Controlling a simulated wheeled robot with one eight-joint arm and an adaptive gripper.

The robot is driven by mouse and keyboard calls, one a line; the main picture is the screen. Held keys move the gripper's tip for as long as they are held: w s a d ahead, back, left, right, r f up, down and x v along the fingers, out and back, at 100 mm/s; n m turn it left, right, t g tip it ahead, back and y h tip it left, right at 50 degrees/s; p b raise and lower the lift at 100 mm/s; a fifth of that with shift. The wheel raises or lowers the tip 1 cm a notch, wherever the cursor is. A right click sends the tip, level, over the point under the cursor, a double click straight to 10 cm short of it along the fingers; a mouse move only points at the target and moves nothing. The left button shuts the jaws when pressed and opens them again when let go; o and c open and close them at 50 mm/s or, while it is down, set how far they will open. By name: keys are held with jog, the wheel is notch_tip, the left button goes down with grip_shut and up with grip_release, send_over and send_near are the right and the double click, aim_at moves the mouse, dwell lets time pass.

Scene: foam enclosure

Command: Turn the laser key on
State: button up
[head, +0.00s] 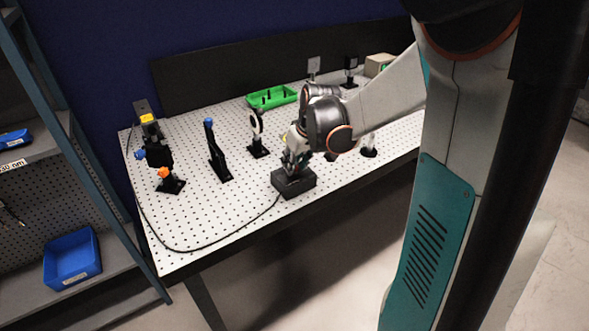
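A black box (294,184) stands near the front edge of the perforated white table, with a black cable running from it to the left; it may be the laser's control box. My gripper (293,167) points down at its top, with the fingertips at or just above it. The gripper and wrist cover most of the top, and no key can be made out. The fingers are too small and shadowed to show whether they are open or shut, or touching anything.
Black optical mounts, including a blue-topped post (217,150) and a ring mount (257,135), stand left of my gripper. A green tray (272,97) lies behind. A shelf with a blue bin (72,258) is at the left.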

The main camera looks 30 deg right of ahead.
jog(key=shift+w+f, duration=0.15)
jog(key=shift+f, duration=0.15)
grip_shut()
